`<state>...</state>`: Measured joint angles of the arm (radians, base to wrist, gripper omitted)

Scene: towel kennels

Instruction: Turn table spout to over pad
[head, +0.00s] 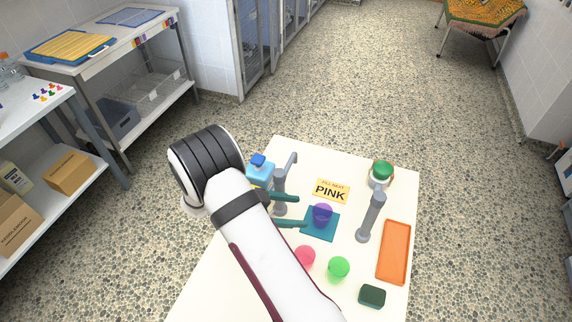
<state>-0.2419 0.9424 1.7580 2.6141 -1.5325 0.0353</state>
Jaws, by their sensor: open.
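A grey spout post (280,182) stands at the left of the cream table (230,270). Its top arm points toward the back right, away from the teal pad. A second grey spout post (368,220) stands right of the pad; its outlet direction is unclear. The teal pad (313,234) lies mid-table with a purple cup (322,212) on it. My gripper (299,211) shows as two teal fingers reaching right from behind my arm, apart and open. They are near the left spout's lower post and the pad's left edge. Whether they touch either is unclear.
A blue bottle (260,172) stands behind the left spout. A sign reading PINK (330,190), a green-lidded jar (381,173), an orange tray (393,252), a pink cup (305,257), a green cup (338,268) and a dark green sponge (372,296) occupy the table.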

